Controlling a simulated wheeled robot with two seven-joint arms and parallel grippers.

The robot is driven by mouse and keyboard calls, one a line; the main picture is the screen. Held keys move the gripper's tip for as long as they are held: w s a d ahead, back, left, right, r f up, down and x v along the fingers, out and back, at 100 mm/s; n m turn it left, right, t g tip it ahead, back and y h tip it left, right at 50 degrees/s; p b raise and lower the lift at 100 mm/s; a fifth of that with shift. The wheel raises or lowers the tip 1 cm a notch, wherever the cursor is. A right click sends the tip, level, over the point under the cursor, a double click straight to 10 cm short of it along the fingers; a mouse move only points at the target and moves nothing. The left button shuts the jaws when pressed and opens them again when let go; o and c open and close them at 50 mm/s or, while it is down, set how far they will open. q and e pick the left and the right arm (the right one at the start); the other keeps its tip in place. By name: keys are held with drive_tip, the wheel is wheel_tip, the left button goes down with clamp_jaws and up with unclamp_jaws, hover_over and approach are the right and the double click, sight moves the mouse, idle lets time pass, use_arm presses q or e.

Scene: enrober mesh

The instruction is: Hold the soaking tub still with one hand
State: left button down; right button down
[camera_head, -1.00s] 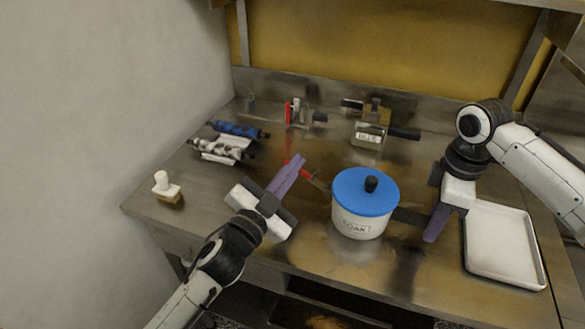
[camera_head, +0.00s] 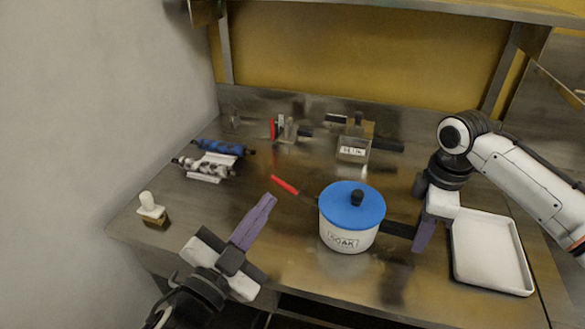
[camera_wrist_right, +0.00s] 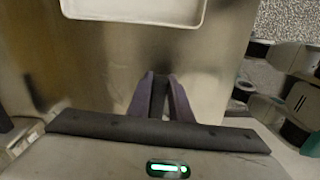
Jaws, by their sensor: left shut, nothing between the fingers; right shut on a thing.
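The soaking tub (camera_head: 337,228) is a white round pot marked SOAK, upright on the steel bench. A blue lid (camera_head: 345,212) with a black knob sits on it. A dark handle (camera_head: 397,229) sticks out from its right side. My right gripper (camera_head: 421,238) is shut on this handle, fingers pointing down. In the right wrist view its purple fingers (camera_wrist_right: 160,92) close on a dark strip; the tub is out of that view. My left gripper (camera_head: 270,201) is shut and empty, left of the tub and apart from it.
A red-handled tool (camera_head: 284,185) lies behind and left of the tub. A white tray (camera_head: 526,278) is at the right. Blue and mottled rollers (camera_head: 218,147), a white-knobbed block (camera_head: 152,210) and a labelled metal box (camera_head: 352,151) stand further off. The bench front is clear.

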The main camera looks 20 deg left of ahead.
drive_tip(key=c, duration=1.5)
unclamp_jaws()
drive_tip(key=shift+c, duration=0.2)
drive_tip(key=shift+r, duration=0.1)
